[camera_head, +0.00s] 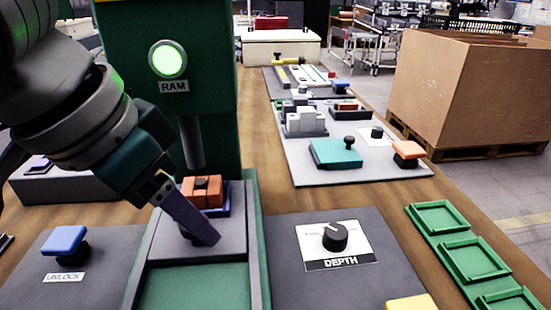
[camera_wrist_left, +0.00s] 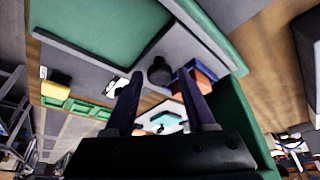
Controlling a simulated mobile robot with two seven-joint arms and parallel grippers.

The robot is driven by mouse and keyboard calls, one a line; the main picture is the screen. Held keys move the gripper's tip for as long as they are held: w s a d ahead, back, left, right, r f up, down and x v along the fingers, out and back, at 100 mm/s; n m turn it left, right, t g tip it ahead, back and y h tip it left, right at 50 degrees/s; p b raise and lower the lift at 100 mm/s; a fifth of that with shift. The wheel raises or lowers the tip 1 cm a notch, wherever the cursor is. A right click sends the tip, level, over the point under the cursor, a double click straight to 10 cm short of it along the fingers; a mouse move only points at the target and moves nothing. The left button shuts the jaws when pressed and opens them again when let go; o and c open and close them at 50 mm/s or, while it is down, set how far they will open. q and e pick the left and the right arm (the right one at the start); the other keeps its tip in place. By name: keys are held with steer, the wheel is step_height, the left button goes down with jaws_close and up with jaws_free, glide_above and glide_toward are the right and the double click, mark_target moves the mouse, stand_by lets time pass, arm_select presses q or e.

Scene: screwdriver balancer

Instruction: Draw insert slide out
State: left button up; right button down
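The insert slide (camera_head: 220,218) is a grey plate in a green-edged channel below the green RAM press. An orange block (camera_head: 203,190) in a blue holder (camera_head: 222,203) sits at its far end, below the ram rod. My left gripper (camera_head: 207,236) hangs over the slide, with one dark finger in front of a black knob (camera_head: 187,233) and partly hiding it. In the left wrist view, the fingers of my left gripper (camera_wrist_left: 160,76) are spread apart, with the black knob (camera_wrist_left: 159,70) between their tips. I cannot tell whether they touch it. My right gripper is out of view.
A blue UNLOCK button (camera_head: 64,240) stands left of the slide, and a DEPTH dial (camera_head: 335,237) right of it. A yellow piece (camera_head: 411,303) lies at the front. Green trays (camera_head: 472,259) line the right edge. A grey board (camera_head: 300,160) with several fixtures lies behind.

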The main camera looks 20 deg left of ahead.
arm_select(q)
jaws_close()
stand_by(1.1)
